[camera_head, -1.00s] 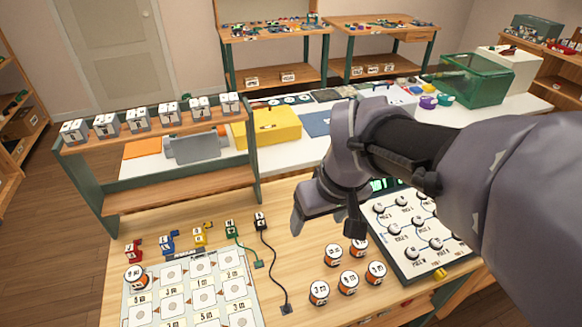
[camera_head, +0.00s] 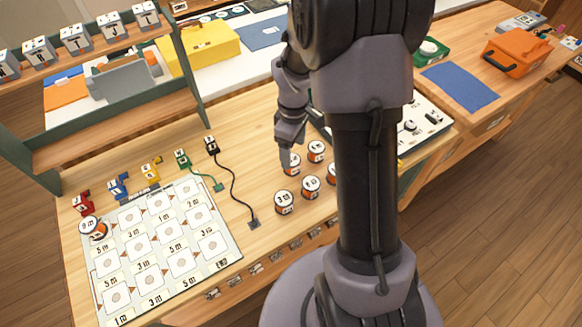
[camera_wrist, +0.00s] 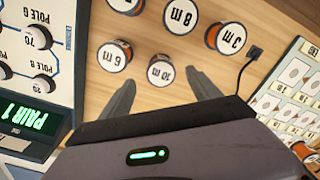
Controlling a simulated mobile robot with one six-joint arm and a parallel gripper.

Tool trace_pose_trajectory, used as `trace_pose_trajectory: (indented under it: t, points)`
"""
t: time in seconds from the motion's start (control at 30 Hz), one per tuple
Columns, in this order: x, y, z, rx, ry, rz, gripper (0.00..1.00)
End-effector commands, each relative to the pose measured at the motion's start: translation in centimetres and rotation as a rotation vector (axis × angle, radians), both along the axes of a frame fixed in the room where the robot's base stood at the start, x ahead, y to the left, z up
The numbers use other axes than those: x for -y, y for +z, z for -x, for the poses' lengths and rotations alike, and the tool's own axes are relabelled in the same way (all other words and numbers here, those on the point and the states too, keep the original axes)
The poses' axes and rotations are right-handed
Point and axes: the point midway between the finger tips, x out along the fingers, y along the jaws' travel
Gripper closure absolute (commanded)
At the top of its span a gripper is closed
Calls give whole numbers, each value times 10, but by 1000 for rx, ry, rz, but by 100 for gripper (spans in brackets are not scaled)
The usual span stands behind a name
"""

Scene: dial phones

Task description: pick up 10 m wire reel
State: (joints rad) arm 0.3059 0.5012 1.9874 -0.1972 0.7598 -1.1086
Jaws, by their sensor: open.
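The 10 m wire reel (camera_wrist: 161,71) is a small orange spool with a white labelled top, standing upright on the wooden table. In the head view the reel (camera_head: 292,164) is partly hidden by my gripper (camera_head: 284,155). In the wrist view my gripper (camera_wrist: 167,86) is open, with its fingertips to either side of and just short of the reel. Nothing is held.
Close by stand the 6 m reel (camera_wrist: 114,56), the 8 m reel (camera_wrist: 181,16) and the 3 m reel (camera_wrist: 226,38). A panel with round posts (camera_wrist: 38,45) lies on one side. A printed board (camera_head: 150,250) and a black cable (camera_head: 235,190) lie on the other.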

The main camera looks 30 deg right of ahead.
Motion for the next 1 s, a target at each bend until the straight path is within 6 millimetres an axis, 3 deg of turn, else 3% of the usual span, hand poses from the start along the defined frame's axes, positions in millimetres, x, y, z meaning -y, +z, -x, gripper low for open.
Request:
trace_pose_trajectory:
  t: [0.3, 0.53, 0.87, 1.0]
  points:
    - [-2, -53, 1, -1, -1, 0, 28]
    - [-1, -52, 0, 1, -1, 0, 30]
    - [-1, -52, 1, 1, -1, 0, 95]
    - [-1, -52, 0, 1, -1, 0, 98]
